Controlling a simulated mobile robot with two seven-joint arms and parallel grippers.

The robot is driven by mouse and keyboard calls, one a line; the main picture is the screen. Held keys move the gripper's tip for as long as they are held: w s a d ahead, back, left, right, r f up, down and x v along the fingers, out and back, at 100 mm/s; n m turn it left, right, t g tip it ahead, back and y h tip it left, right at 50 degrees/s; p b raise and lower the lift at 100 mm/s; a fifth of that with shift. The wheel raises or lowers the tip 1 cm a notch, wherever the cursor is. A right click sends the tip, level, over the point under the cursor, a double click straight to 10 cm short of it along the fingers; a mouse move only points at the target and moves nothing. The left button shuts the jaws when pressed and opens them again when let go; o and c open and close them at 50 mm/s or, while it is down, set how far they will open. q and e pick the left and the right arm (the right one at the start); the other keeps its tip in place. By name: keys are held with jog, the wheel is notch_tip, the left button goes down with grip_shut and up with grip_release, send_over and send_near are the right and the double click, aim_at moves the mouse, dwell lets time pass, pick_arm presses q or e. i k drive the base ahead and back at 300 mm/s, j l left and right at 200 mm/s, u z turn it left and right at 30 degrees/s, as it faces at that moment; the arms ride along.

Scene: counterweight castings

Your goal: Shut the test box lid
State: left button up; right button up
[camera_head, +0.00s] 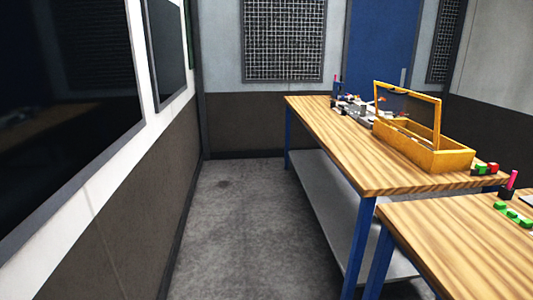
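The test box (450,160) is a yellow, long, low box on the wooden workbench at the right. Its lid (437,122) looks like a yellow frame standing raised along the box's far left side, so the box is open. What lies inside the box is too small to make out. Neither of my grippers is in view.
The workbench (340,135) has blue legs and a grey lower shelf (335,195). Small parts (350,108) lie at its far end. A second wooden bench (450,245) stands nearer, at the lower right. The grey floor (245,220) left of the benches is clear, up to the left wall.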

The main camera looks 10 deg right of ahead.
aim_at(435, 145)
jog(key=i+u, duration=0.25)
jog(key=i, duration=1.05)
jog(key=z, duration=0.4)
jog(key=i+z, duration=0.15)
jog(key=z, duration=0.7)
jog(key=i+j+z, duration=0.1)
jog(key=z, duration=0.75)
jog(key=j+z, duration=0.15)
jog(key=z, duration=0.3)
jog(key=i+j+z, duration=0.25)
jog(key=j, duration=0.15)
jog(key=j+z, duration=0.25)
jog(key=j, duration=0.15)
